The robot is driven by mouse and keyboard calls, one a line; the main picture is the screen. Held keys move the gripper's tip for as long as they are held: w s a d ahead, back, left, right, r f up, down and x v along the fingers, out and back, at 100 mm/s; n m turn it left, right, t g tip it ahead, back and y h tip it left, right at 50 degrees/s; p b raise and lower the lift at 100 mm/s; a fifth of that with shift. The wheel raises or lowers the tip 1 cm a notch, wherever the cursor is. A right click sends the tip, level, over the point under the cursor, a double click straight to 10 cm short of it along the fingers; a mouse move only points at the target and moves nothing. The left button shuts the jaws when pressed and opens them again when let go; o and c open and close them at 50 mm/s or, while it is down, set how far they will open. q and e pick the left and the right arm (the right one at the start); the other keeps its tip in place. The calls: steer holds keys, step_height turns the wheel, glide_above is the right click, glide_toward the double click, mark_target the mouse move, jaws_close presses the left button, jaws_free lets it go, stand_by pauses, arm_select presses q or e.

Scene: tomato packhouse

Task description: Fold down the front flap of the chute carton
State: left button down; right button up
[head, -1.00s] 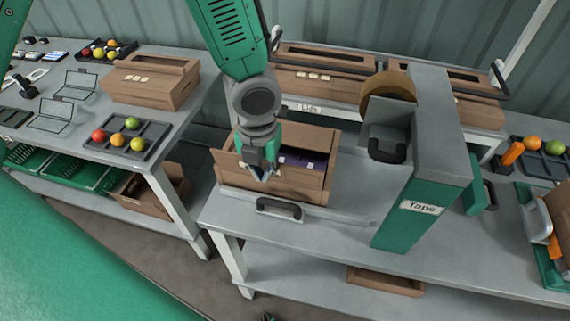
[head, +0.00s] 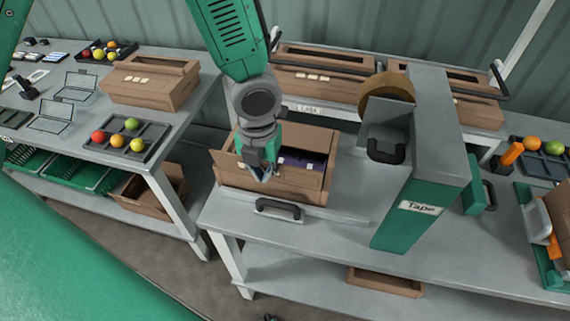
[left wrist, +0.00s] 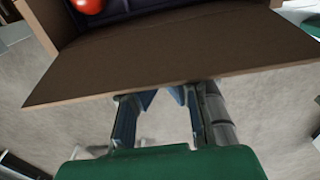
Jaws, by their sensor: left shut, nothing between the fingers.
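The chute carton (head: 318,181) is a brown open box on the grey table, with dark purple contents visible inside. My left gripper (head: 262,176) points down at the carton's front side, left of its middle. In the left wrist view the brown front flap (left wrist: 170,55) spans the picture, sloping outward from the carton opening. A red tomato (left wrist: 88,4) shows inside beyond it. The left gripper's fingers (left wrist: 165,97) are at the flap's free edge, shut and empty; their tips are partly hidden there, so I cannot tell if they touch it. My right gripper is not in view.
A black handle (head: 279,208) stands in front of the carton. The green and grey tape machine (head: 425,170) stands to its right. A side table with a tomato tray (head: 118,150) is at left.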

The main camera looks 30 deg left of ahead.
arm_select(q)
steer(key=shift+w+a+r+p, duration=0.15)
steer(key=shift+w+r+p, duration=0.05)
steer(key=shift+w+p, duration=0.5)
steer(key=shift+w+a+r+p, duration=0.1)
steer(key=shift+w+r+p, duration=0.1)
steer(key=shift+w+p, duration=0.5)
steer(key=w+a+f+p, duration=0.1)
steer(key=w+f+p, duration=0.1)
steer(key=w, duration=0.3)
steer(key=shift+w+a+f, duration=0.2)
steer(key=shift+f, duration=0.6)
steer(key=shift+r+p, duration=0.1)
steer(key=shift+p, duration=0.2)
step_height(320, 180, up, 8)
steer(key=p, duration=0.3)
